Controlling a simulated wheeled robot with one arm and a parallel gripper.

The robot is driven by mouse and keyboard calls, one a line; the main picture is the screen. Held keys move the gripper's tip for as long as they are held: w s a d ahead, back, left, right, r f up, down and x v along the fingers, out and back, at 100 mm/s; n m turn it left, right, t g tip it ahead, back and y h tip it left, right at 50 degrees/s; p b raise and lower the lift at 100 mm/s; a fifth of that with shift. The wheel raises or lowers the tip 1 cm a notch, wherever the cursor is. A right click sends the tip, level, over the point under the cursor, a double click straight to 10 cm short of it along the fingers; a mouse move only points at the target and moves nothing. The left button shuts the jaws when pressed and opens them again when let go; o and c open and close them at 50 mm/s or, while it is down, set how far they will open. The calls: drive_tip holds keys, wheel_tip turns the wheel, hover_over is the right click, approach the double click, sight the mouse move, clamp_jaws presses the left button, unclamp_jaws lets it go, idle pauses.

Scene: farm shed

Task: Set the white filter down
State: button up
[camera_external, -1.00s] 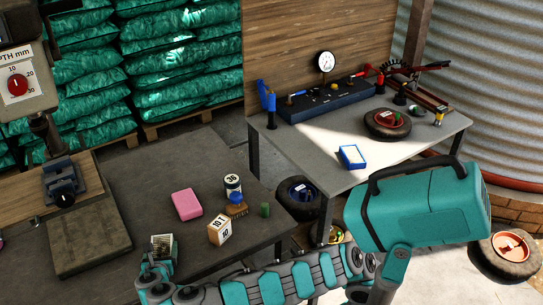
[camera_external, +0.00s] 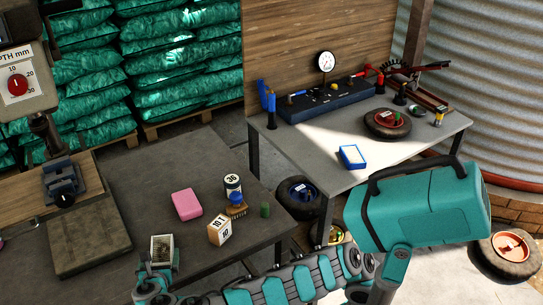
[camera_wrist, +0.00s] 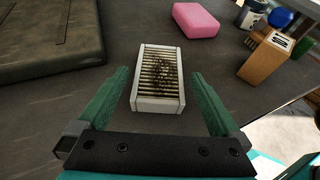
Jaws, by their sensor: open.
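The white filter (camera_wrist: 160,72) has a white frame and dark, dirty-looking pleats. It lies flat on the dark bench top, and in the external view (camera_external: 162,247) it is near the bench's front edge. My gripper (camera_wrist: 159,78) is open, with its green fingers on either side of the filter's near half. A gap shows between each finger and the frame, so neither seems to touch it. In the external view my gripper (camera_external: 157,268) is at the filter's near end.
A pink block (camera_external: 187,204), a tin marked 36 (camera_external: 232,184), a brush with a blue knob (camera_external: 237,208), a box marked 10 (camera_external: 220,231) and a green cylinder (camera_external: 265,210) stand right of the filter. Bench around the filter is clear.

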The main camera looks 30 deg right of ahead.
drive_tip(key=p+v, duration=0.1)
drive_tip(key=v, duration=0.6)
drive_tip(key=shift+s+a, duration=0.1)
drive_tip(key=shift+s, duration=0.05)
drive_tip(key=shift+r, duration=0.1)
